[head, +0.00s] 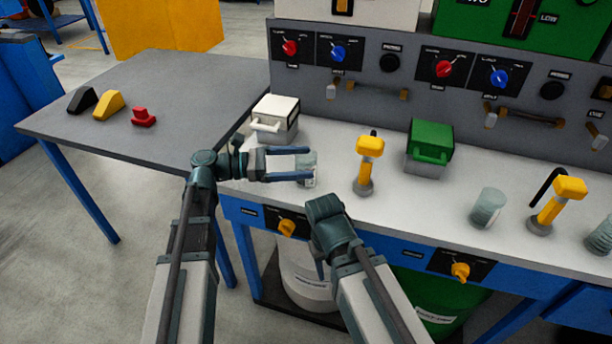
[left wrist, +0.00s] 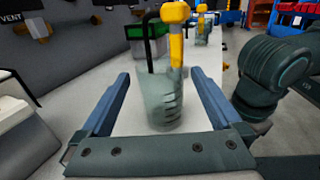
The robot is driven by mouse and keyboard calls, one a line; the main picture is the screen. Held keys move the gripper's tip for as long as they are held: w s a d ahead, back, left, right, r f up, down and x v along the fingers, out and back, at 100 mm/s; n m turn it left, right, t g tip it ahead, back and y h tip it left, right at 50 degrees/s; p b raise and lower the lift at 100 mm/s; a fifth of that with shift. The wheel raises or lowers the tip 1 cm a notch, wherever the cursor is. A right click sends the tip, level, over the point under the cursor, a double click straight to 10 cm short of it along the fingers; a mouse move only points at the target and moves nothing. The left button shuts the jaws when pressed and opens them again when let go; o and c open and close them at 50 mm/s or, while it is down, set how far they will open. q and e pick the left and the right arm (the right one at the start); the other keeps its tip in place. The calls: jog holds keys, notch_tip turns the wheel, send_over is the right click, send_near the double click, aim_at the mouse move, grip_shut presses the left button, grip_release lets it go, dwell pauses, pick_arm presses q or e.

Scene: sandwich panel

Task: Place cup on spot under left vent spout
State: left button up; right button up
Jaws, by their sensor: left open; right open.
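A clear, greenish cup with dark marks (head: 307,168) stands upright on the light bench top. My left gripper (head: 309,163) is open, with its blue fingers on either side of the cup. In the left wrist view the cup (left wrist: 165,108) sits between the fingers, with a gap on each side. Just beyond it is a yellow-topped post (head: 367,165) with a thin black pipe. I cannot tell for sure which fitting is the left vent spout. A "VENT" label shows in the left wrist view near a brass valve. My right gripper (head: 322,255) points down before the bench edge, its fingers mostly hidden.
A white box (head: 275,118) and a green box (head: 429,147) stand at the back of the bench. Another clear cup (head: 487,207) and a second yellow-topped post (head: 557,205) stand to the right. A grey side table (head: 160,100) holds small coloured blocks.

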pick_arm(q)
jog(key=d, duration=0.4)
jog(key=shift+w+d, duration=0.15)
jog(key=shift+d, duration=0.25)
jog(key=shift+c, duration=0.2)
grip_shut()
notch_tip(320, 180, up, 10)
jog(key=p, duration=1)
